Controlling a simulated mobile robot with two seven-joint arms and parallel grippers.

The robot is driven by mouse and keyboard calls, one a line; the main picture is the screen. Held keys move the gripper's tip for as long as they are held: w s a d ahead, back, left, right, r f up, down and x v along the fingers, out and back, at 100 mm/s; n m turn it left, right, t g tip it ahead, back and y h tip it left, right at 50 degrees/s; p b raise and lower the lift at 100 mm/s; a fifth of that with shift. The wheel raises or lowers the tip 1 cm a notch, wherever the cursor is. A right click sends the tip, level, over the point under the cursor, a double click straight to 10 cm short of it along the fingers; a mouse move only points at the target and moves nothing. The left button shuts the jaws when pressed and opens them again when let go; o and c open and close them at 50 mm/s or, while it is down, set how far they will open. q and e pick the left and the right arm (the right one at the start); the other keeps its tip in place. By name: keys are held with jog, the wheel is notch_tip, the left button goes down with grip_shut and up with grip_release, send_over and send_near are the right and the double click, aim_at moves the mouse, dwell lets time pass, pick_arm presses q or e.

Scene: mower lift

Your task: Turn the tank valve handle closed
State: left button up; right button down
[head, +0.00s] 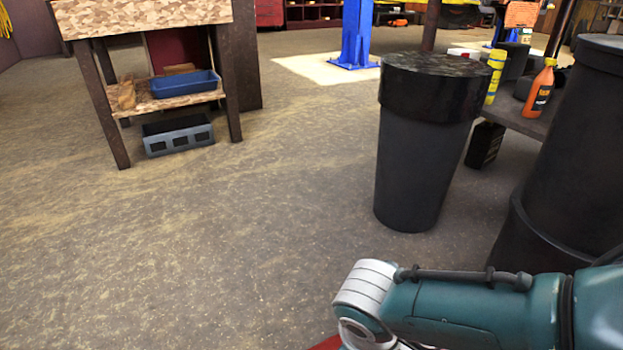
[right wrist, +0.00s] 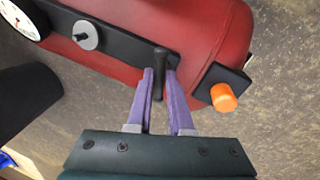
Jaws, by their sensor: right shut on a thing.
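In the right wrist view, a red tank (right wrist: 215,30) lies across the top with a black panel (right wrist: 122,42) on it. A dark upright handle (right wrist: 159,60) stands at the panel's right end. My right gripper (right wrist: 159,82) is shut on this handle, with one purple finger on each side. In the head view, my right arm comes in at the lower right, and its gripper is out of sight. A sliver of red shows beneath the arm at the bottom edge. My left gripper is in neither view.
On the tank are a grey round knob (right wrist: 86,35), a white-faced gauge (right wrist: 18,20) and an orange knob (right wrist: 223,97) on a black block. In the head view, black bins (head: 424,150) stand at right and a workbench (head: 145,18) at upper left. The middle floor is clear.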

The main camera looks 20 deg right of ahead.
jog(key=shift+m+g, duration=0.3)
jog(key=shift+m, duration=1.2)
jog(key=c, duration=0.8)
grip_release()
jog(key=shift+w, duration=0.1)
jog(key=shift+c, duration=0.2)
jog(key=shift+r, duration=0.1)
notch_tip(320, 180, up, 10)
jog(key=a+p, duration=0.2)
jog(key=p, duration=0.6)
jog(key=shift+f, duration=0.2)
jog(key=shift+p, duration=0.3)
